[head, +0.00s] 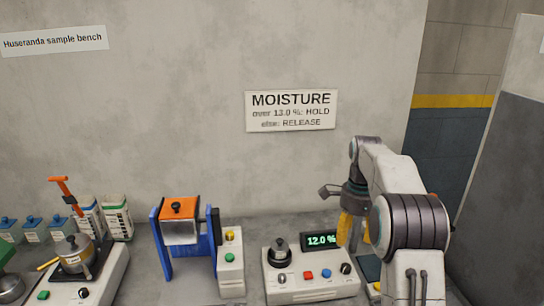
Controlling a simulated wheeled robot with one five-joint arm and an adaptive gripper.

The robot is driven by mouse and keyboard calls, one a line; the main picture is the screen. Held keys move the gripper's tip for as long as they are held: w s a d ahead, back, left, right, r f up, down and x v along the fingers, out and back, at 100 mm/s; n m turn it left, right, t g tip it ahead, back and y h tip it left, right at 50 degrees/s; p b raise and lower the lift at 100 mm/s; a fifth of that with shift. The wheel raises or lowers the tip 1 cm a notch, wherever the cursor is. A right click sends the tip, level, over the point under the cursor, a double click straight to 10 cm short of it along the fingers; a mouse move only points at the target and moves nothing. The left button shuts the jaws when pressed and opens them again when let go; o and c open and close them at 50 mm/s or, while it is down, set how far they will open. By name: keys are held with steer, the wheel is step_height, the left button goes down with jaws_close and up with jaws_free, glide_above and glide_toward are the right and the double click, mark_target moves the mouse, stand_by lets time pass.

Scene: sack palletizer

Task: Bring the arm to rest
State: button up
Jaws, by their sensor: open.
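My arm rises at the right of the head view, bent over at the top with its end pointing down. My gripper (354,240) hangs at the right end of the bench, beside the moisture meter's display. Its yellow fingers are apart, and I see nothing held between them. The fingertips are partly hidden behind the display and my own arm.
A moisture meter (312,287) reading 12.0 % stands close left of my gripper. Farther left are a blue-framed device (180,226), a pot on a white unit (76,262) and several cartons and jars. A wall sign (291,110) hangs above.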

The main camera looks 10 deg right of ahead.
step_height(320, 180, down, 5)
steer(key=n, duration=0.9)
steer(key=shift+n, duration=0.4)
steer(key=shift+s+a+f+n, duration=0.2)
steer(key=shift+s+f+n, duration=0.7)
steer(key=shift+f, duration=0.25)
steer(key=s+a+r+n, duration=0.2)
steer(key=s+a+n, duration=0.15)
steer(key=s, duration=0.95)
steer(key=s+a+r+n, duration=0.25)
steer(key=s+a, duration=0.25)
steer(key=s, duration=0.8)
steer(key=s+a+r+n+t, duration=0.1)
steer(key=s+a+r+t, duration=0.1)
steer(key=s+r+t, duration=0.1)
steer(key=shift+s+r+t, duration=0.15)
steer(key=shift+r+t, duration=0.35)
steer(key=shift+r, duration=0.7)
